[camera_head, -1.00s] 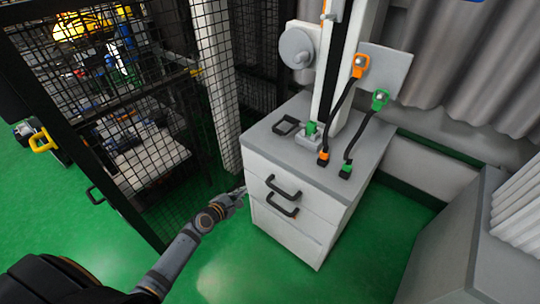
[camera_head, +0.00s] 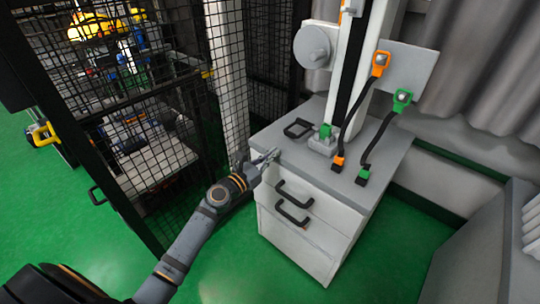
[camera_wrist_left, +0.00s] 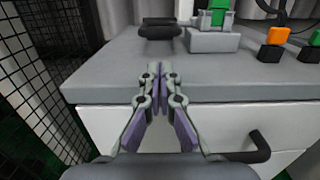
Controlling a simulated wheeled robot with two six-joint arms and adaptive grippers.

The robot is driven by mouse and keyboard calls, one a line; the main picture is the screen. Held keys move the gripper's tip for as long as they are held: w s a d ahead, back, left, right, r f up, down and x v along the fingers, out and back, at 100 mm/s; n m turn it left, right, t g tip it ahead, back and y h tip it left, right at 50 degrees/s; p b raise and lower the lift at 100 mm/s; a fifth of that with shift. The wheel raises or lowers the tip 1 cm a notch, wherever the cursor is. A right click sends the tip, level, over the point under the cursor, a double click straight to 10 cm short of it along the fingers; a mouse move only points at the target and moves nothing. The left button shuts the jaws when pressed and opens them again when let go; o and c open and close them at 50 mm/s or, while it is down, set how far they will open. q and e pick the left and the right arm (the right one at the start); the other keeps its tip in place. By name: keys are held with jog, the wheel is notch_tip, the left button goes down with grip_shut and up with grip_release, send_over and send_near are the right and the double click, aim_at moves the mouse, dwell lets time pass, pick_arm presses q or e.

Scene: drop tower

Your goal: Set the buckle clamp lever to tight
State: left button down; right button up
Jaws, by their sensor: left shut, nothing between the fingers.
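A black loop-shaped handle (camera_head: 298,128) lies low on the cabinet's grey top (camera_head: 270,138). It also shows in the left wrist view (camera_wrist_left: 158,30). To its right a grey block (camera_head: 322,146) carries a green part (camera_head: 325,131), also in the left wrist view (camera_wrist_left: 213,18). I cannot tell for certain which of these is the buckle clamp lever. My left gripper (camera_head: 274,155) is shut and empty at the cabinet's front top edge, short of the black handle. Its fingertips (camera_wrist_left: 154,72) are together in the left wrist view. My right gripper is not in view.
A white column (camera_head: 350,70) rises behind the grey block. Black cables run from an orange connector (camera_head: 379,64) and a green connector (camera_head: 402,100) to plugs on the top. The cabinet has black drawer handles (camera_head: 293,210). A black mesh fence (camera_head: 130,100) stands left.

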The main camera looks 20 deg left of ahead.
aim_at(284, 149)
pick_arm(q)
jog(key=x, duration=0.5)
jog(key=shift+w+d, duration=0.1)
jog(key=shift+w, duration=0.2)
jog(key=shift+w+d, duration=0.15)
jog(key=shift+w, duration=0.2)
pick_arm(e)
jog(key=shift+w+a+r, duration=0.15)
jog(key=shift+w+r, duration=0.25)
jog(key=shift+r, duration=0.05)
pick_arm(q)
jog(key=shift+r, duration=0.1)
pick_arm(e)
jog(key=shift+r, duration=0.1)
